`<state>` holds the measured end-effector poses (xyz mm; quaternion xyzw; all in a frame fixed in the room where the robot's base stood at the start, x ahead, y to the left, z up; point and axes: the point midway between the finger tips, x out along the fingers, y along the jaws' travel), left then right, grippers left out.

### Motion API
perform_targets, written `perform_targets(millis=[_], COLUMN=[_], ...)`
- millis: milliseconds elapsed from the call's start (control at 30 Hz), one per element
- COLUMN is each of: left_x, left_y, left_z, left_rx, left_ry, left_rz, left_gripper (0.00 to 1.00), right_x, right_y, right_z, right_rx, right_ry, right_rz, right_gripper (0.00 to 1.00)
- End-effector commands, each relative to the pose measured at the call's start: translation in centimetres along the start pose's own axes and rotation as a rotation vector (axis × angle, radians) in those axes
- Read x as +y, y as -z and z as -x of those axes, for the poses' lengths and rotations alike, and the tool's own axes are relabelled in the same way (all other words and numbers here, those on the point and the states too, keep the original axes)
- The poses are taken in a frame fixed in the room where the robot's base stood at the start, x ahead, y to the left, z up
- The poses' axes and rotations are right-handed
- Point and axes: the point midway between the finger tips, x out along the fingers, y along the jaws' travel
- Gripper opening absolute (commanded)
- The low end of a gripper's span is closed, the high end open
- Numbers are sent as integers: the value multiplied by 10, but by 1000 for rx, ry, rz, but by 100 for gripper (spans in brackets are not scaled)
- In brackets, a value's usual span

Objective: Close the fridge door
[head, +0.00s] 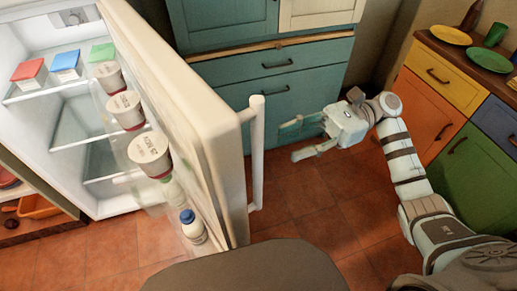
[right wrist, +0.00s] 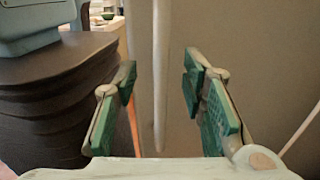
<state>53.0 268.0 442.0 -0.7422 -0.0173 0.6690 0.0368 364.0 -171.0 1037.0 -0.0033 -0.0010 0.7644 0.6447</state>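The white fridge door (head: 190,100) stands wide open toward me, with its shelves of tubs and bottles facing left. Its upright white handle (head: 257,150) is on the door's right side. The handle also shows in the right wrist view (right wrist: 161,75), upright between the two green-padded fingers and beyond them. My right gripper (head: 293,139) is open and empty, to the right of the handle and apart from it in the head view. The fridge body (head: 110,203) is at the left with its inside exposed. My left gripper is not in view.
Tubs (head: 150,153) and a blue-capped bottle (head: 192,227) sit in the door shelves. Blue-green drawers (head: 285,95) stand behind. Coloured cabinets (head: 430,110) with plates on top line the right. The tiled floor (head: 320,205) right of the door is clear.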

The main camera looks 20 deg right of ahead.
Motion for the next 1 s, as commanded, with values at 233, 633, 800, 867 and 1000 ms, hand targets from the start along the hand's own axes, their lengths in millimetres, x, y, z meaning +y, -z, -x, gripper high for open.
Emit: perform_targets(millis=[233,633,800,867,1000], left_x=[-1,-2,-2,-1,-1], left_y=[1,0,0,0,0], left_z=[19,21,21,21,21], left_rx=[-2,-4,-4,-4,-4], left_ry=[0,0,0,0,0], left_rz=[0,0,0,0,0], left_gripper=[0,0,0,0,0], right_x=[0,-1,-1,-1,-1], right_y=[-4,-1,-1,-1,-1], right_z=[-63,-81,-81,-81,-81], right_rx=[-7,-5,-5,-5,-5], right_ry=[0,3,3,3,3], right_rz=[-2,-4,-5,-5,-5], right_gripper=[38,38,16,6,0])
